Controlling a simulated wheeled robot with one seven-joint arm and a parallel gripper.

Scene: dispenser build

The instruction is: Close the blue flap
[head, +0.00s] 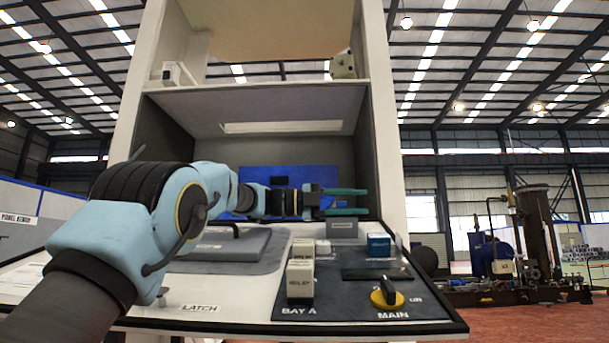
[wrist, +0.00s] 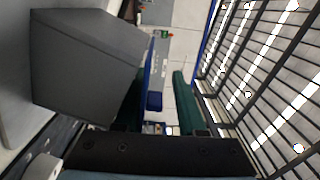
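A large upright blue panel (head: 305,180) stands at the back of the recess in the head view, behind my arm. A smaller blue block (head: 379,245) sits on the sloping control panel, below and right of my fingers. I cannot tell for certain which is the blue flap. My gripper (head: 350,201) is open, with its teal fingers apart and pointing right, above a grey block (head: 343,228). In the wrist view a thin blue piece (wrist: 154,85) shows between the fingers, nearer the left one. Contact with it cannot be told.
The control panel carries a pale rocker marked BAY A (head: 300,278), a yellow and black MAIN knob (head: 387,294) and a grey hatch (head: 222,245) with a dark handle. The grey block (wrist: 85,65) is close on the left in the wrist view.

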